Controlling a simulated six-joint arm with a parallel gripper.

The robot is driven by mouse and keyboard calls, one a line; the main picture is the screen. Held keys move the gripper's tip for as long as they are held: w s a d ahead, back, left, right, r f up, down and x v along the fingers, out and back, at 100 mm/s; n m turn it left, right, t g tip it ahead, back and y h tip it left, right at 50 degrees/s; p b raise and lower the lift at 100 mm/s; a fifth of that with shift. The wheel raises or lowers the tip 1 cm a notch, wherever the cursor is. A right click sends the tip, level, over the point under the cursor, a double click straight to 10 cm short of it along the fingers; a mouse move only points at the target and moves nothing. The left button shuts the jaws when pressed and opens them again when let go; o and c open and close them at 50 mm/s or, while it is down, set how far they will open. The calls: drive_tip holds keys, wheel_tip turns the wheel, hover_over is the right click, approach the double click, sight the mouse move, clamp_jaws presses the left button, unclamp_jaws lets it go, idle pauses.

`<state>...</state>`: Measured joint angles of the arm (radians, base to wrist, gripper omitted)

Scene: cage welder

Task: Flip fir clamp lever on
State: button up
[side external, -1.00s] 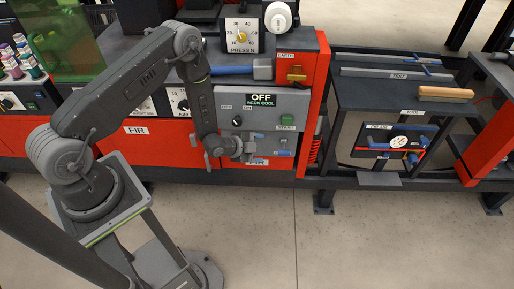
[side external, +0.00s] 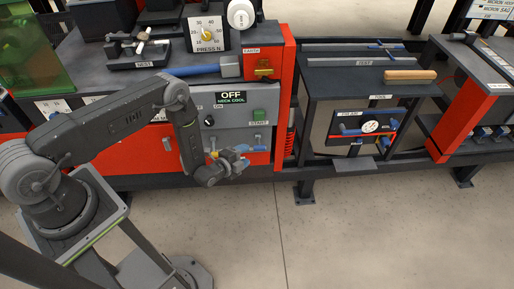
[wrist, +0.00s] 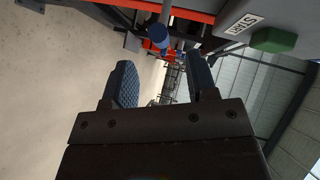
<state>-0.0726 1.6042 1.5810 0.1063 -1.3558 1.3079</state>
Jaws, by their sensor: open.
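A small blue lever (side external: 252,149) sticks out low on the front of the grey control panel (side external: 266,101), below the green START button (side external: 259,114). My gripper (side external: 242,164) is just left of and below this lever, in front of the panel, with its fingers toward the right. In the wrist view my gripper (wrist: 160,75) is open, with nothing between its two fingers. A blue handle (wrist: 160,33) shows beyond the fingertips there, apart from them. I cannot tell whether it is that same lever, nor read the lever's position. My wrist partly hides the lower panel.
A black knob (side external: 209,121) and an OFF NECK COOL sign (side external: 231,98) are on the panel. The green button (wrist: 274,40) is at upper right in the wrist view. Floor in front is clear.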

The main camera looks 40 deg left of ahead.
sight(254, 150)
drive_tip(key=x, duration=0.7)
drive_tip(key=shift+w, duration=0.25)
